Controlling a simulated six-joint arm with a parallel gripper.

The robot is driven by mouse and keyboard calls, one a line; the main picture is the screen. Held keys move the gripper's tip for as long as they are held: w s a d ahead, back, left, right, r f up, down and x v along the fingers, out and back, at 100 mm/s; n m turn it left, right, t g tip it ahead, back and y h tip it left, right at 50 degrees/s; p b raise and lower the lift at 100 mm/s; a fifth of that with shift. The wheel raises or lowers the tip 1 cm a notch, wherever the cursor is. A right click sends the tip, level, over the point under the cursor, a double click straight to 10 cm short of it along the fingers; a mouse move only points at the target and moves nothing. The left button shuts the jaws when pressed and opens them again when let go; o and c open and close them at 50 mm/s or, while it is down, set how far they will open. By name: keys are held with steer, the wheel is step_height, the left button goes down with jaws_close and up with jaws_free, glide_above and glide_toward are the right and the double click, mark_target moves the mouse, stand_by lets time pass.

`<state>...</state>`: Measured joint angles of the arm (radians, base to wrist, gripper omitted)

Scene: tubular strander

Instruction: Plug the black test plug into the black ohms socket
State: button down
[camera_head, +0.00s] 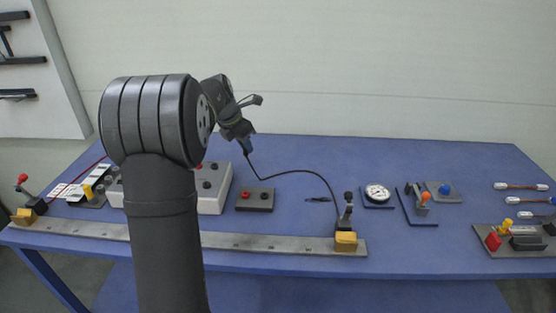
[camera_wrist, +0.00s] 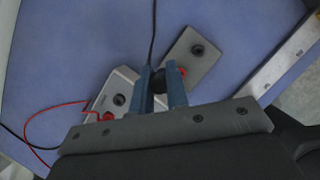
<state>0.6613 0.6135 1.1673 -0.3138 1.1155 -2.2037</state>
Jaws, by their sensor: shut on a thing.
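My gripper (camera_head: 247,148) is above the table, over the area behind the dark grey plate. Its blue fingers show in the wrist view (camera_wrist: 162,92), shut on the black test plug (camera_wrist: 159,76). A black cable runs from the plug to the right clamp. In the head view the plug is too small to make out. The light grey box (camera_head: 219,203) carries black sockets (camera_head: 207,184) and red ones, partly hidden by my arm. One black socket (camera_wrist: 119,99) shows left of the fingers in the wrist view. I cannot read which socket is ohms. The plug is apart from every socket.
A dark grey plate (camera_head: 254,207) with a red and a black socket lies right of the box; it also shows in the wrist view (camera_wrist: 208,66). A metal bar (camera_head: 275,241) with clamps lies along the front edge. A gauge (camera_head: 377,193) stands right. The table behind is clear.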

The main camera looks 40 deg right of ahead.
steer(key=w+a+n+t, duration=0.1)
steer(key=w+a+n, duration=0.2)
steer(key=w+a, duration=0.3)
steer(key=w, duration=0.5)
steer(key=shift+r+n, duration=0.35)
steer(key=shift+n, duration=0.05)
steer(key=shift+w, duration=0.1)
steer(key=shift+f, duration=3)
steer(key=shift+f, duration=1.05)
steer(key=c, duration=1.3)
jaws_free()
